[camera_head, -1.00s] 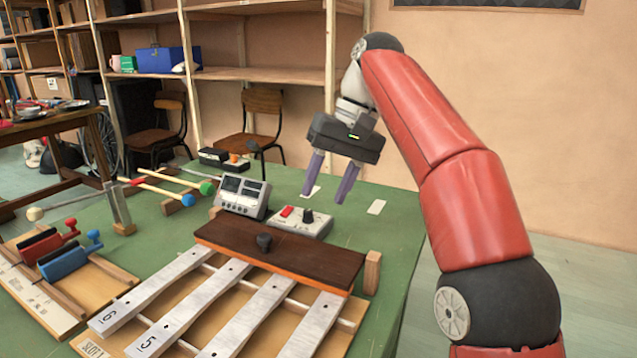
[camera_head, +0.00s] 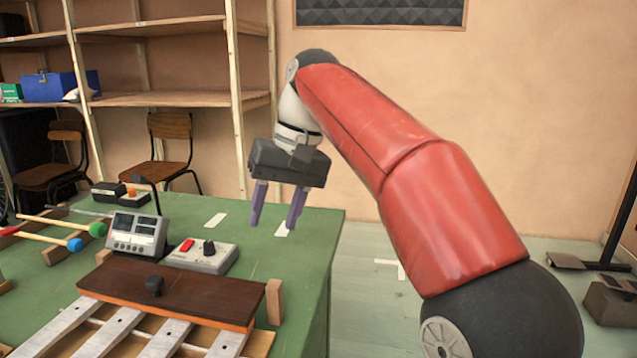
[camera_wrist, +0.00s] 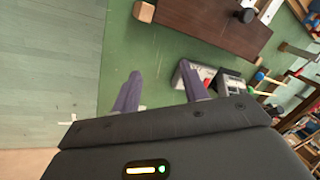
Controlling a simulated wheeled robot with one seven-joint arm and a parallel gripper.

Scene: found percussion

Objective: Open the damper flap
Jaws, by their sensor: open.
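The damper flap (camera_head: 185,290) is a dark brown wooden board with a black knob (camera_head: 154,286). It lies across the far ends of several metal bars of the xylophone-like instrument (camera_head: 120,327), which runs out of the picture at the bottom. The flap (camera_wrist: 200,22) also shows at the top of the wrist view, with its knob (camera_wrist: 246,15) toward the right. My gripper (camera_head: 273,220) is open and empty, with purple fingers pointing down. It is in the air near the table's far right part, apart from the flap and beyond it.
A grey box with a red switch and black knob (camera_head: 202,256) and a grey display unit (camera_head: 137,234) stand just beyond the flap. A wooden block (camera_head: 274,302) stands at the flap's right end. Mallets (camera_head: 62,228) lie at left. The green table (camera_head: 300,255) is mostly clear at right.

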